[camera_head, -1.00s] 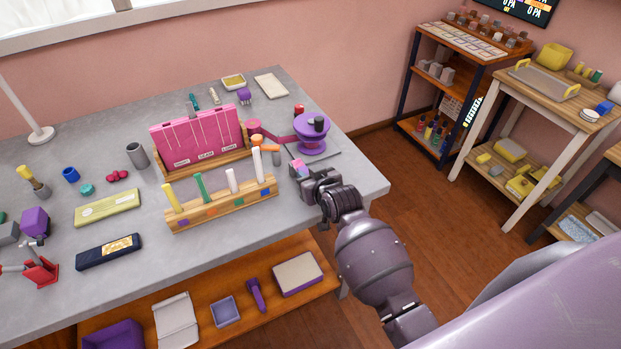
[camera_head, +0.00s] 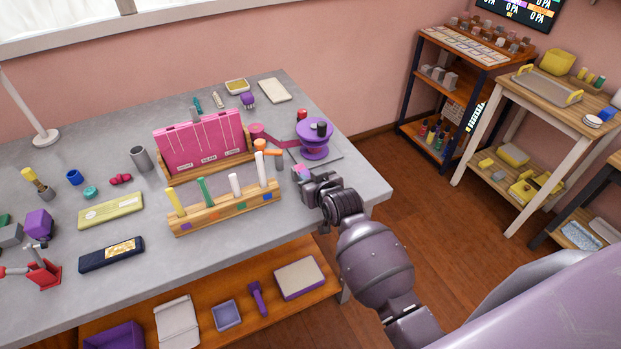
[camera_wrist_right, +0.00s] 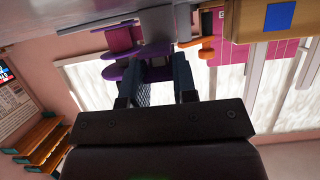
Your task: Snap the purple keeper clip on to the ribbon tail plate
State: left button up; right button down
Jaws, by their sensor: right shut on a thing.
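My right gripper (camera_head: 303,174) is low over the right end of the grey table, in front of the purple spool (camera_head: 315,152). It is shut on a small purple-pink piece, which looks like the purple keeper clip (camera_head: 300,169). In the right wrist view, purple shows between the two fingers (camera_wrist_right: 158,75), but its shape is mostly hidden. My left gripper is not in view.
Left of my right gripper stands a wooden rack (camera_head: 225,210) with several upright coloured sticks. An orange-headed tool (camera_head: 267,145) stands close by. A pink board (camera_head: 200,142) is behind the rack. The table (camera_head: 345,195) is bare at its right front corner.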

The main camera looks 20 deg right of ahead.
jog(key=shift+w+f, duration=0.1)
jog(key=shift+w, duration=0.1)
dwell(0.7)
jog(key=c, duration=0.8)
grip_release()
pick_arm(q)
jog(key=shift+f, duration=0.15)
pick_arm(e)
jog(key=v, duration=1)
jog(key=shift+s, duration=0.3)
pick_arm(q)
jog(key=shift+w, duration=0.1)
jog(key=b, duration=0.1)
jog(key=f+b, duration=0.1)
jog(key=b, duration=0.1)
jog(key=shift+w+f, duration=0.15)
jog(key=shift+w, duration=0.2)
pick_arm(e)
jog(key=s+d+f, duration=0.1)
jog(key=s+f, duration=0.4)
jog(key=s, duration=0.1)
jog(key=s+d+f+g, duration=0.1)
jog(key=s+d+f, duration=0.1)
jog(key=s+f, duration=0.3)
jog(key=s+d+f+g+h, duration=0.1)
jog(key=s+d+f, duration=0.1)
jog(key=s+f, duration=0.3)
jog(key=shift+s, duration=1.25)
